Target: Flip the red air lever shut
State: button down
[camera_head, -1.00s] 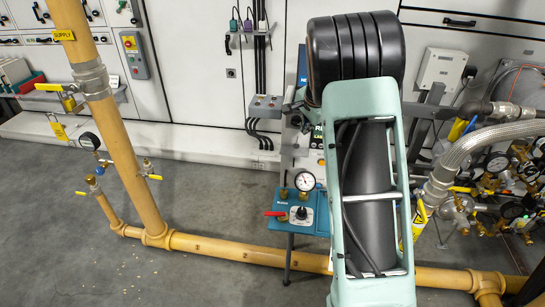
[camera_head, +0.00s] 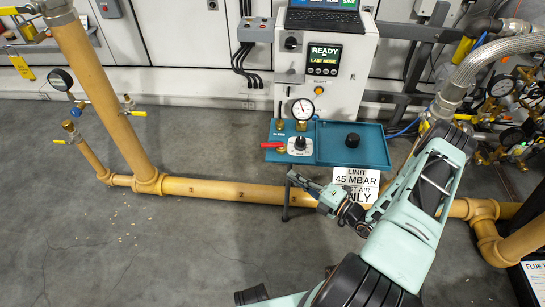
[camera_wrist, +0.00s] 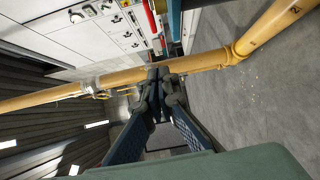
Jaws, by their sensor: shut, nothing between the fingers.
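The red air lever (camera_head: 273,145) sticks out level to the left from a white plate on the teal bench (camera_head: 352,158). A black knob (camera_head: 300,143) sits beside it, and a round dial gauge (camera_head: 303,109) stands behind. My gripper (camera_head: 292,177) is shut and empty, below and slightly right of the lever in the head view, apart from it. In the wrist view my gripper (camera_wrist: 160,76) shows closed fingertips. A red strip (camera_wrist: 150,18) near that view's top, beside a teal edge, appears to be the lever.
A yellow pipe (camera_head: 225,190) runs low along the floor, with a leaning upright pipe (camera_head: 105,95) at left. A sign (camera_head: 357,183) hangs below the bench. A panel reading READY (camera_head: 324,58) stands behind.

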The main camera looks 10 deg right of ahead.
jog(key=m, duration=0.1)
jog(key=b, duration=0.3)
send_near(265, 147)
jog(key=shift+t+h, duration=0.3)
jog(key=shift+t, duration=0.1)
jog(key=w+a, duration=0.1)
jog(key=a, duration=0.1)
jog(key=w+a, duration=0.2)
jog(key=shift+a+f, duration=0.1)
jog(key=shift+f, duration=0.1)
jog(key=shift+w+r, duration=0.1)
jog(key=shift+w, duration=0.65)
